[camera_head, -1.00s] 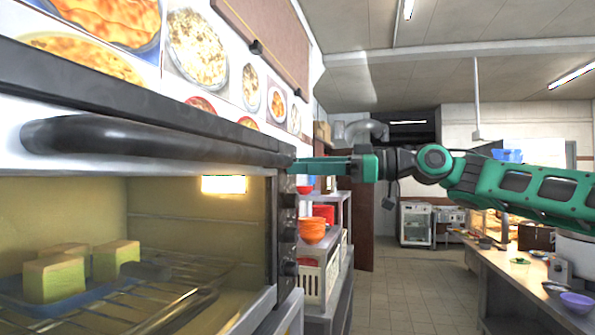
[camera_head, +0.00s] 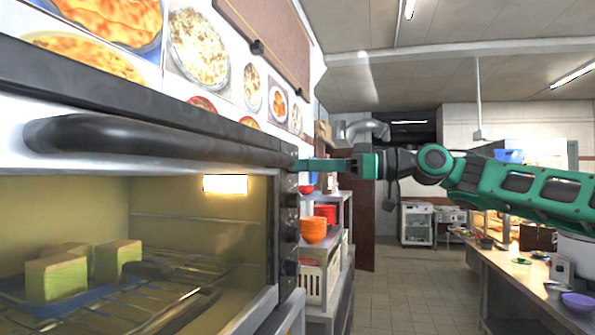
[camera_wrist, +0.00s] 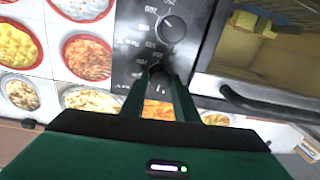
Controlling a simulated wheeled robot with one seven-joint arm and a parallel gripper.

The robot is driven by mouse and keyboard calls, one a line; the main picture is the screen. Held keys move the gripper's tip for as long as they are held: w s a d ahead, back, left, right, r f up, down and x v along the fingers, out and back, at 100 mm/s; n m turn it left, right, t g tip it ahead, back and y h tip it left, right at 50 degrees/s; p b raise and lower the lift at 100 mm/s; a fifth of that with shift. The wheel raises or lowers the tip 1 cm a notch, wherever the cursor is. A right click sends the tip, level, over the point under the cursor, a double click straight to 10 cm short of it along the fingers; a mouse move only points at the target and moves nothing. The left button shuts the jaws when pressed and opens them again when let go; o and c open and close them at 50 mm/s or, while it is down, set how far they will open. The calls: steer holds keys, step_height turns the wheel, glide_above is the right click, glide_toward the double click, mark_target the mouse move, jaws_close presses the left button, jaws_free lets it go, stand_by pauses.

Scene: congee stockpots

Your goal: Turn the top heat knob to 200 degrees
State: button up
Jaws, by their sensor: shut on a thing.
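The oven's dark control panel (camera_wrist: 150,45) fills the middle of the wrist view, which appears upside down. The top heat knob (camera_wrist: 158,74), dark and round, sits between the tips of my gripper (camera_wrist: 160,82), near the panel's upper end. My gripper is shut on it; the fingers partly hide it, and its pointer and setting cannot be read. Another knob (camera_wrist: 171,28) with a pale pointer mark is lower on the panel. In the head view my gripper (camera_head: 300,165) reaches the panel from the right; the top knob is hidden there.
The oven door handle (camera_head: 150,139) runs beside the panel, above the glass door. Yellow blocks (camera_head: 57,277) lie inside on a blue tray. A shelf with orange bowls (camera_head: 313,230) stands just behind the panel. The floor (camera_head: 410,285) to the right is open.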

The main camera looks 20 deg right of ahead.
steer(key=m, duration=0.7)
steer(key=m+t, duration=0.1)
steer(key=m, duration=1.5)
steer(key=shift+w+d+f+t, duration=0.1)
steer(key=shift+d+f+t, duration=0.2)
steer(key=shift+d+f, duration=0.1)
steer(key=shift+m+h, duration=0.3)
steer(key=shift+m, duration=0.1)
steer(key=o, duration=1.1)
steer(key=shift+c, duration=0.2)
steer(key=shift+a+r, duration=0.1)
steer(key=v, duration=1)
steer(key=shift+d, duration=0.4)
steer(key=shift+f, duration=0.25)
